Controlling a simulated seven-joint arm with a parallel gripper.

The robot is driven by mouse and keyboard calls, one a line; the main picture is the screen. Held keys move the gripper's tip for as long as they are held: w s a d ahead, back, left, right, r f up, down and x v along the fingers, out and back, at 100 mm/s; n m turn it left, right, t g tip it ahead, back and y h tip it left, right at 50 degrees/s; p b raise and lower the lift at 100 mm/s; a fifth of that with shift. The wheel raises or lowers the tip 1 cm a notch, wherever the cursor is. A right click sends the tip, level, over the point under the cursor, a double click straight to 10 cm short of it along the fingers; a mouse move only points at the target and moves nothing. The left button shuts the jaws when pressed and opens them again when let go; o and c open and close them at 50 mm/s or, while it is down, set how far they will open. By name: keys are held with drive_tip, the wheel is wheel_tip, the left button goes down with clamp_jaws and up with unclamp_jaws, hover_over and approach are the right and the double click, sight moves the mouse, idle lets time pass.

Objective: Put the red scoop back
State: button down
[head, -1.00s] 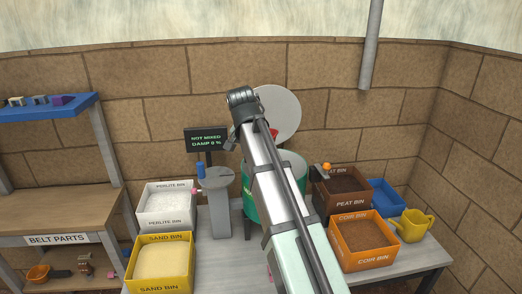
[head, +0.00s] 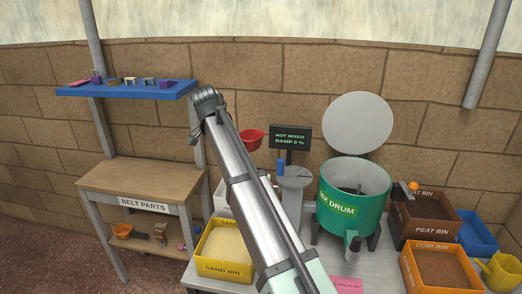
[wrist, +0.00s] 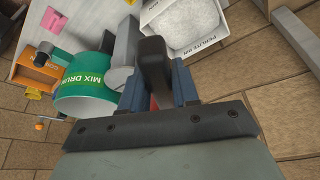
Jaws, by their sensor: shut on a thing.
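The red scoop (head: 252,139) shows in the head view beside the upper part of my arm, in the air above the perlite bin (head: 222,197). In the wrist view my gripper (wrist: 157,92) is shut on a dark handle (wrist: 153,60), with a small bit of red (wrist: 153,103) between the fingers. Most of the scoop is hidden there by the gripper. My arm hides the fingers in the head view and covers much of the perlite bin, which also shows in the wrist view (wrist: 205,48).
The green mix drum (head: 335,213) stands open at right, with peat bin (head: 430,228) and coir bin (head: 425,247) beyond it. The sand bin (head: 226,270) is in front. A screen (head: 290,138) reads "NOT MIXED, DAMP 0 %". A blue shelf (head: 125,91) and belt parts bench (head: 143,187) are at left.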

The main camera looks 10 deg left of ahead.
drive_tip(key=s+a+f, duration=0.2)
drive_tip(key=s+a, duration=0.1)
drive_tip(key=a, duration=0.4)
wheel_tip(320, 180, down, 6)
drive_tip(key=s+d, duration=0.1)
drive_tip(key=s, duration=0.1)
drive_tip(key=s+d+f, duration=0.3)
drive_tip(key=d+f, duration=0.7)
drive_tip(key=d, duration=0.3)
drive_tip(key=s+d+f, duration=0.4)
drive_tip(key=d+f, duration=0.7)
drive_tip(key=d, duration=0.1)
drive_tip(key=shift+n, duration=0.3)
drive_tip(key=shift+w+f, duration=0.1)
drive_tip(key=shift+f, duration=5.7)
drive_tip(key=shift+f, duration=0.5)
drive_tip(key=c, duration=0.8)
unclamp_jaws()
drive_tip(key=shift+o, duration=0.2)
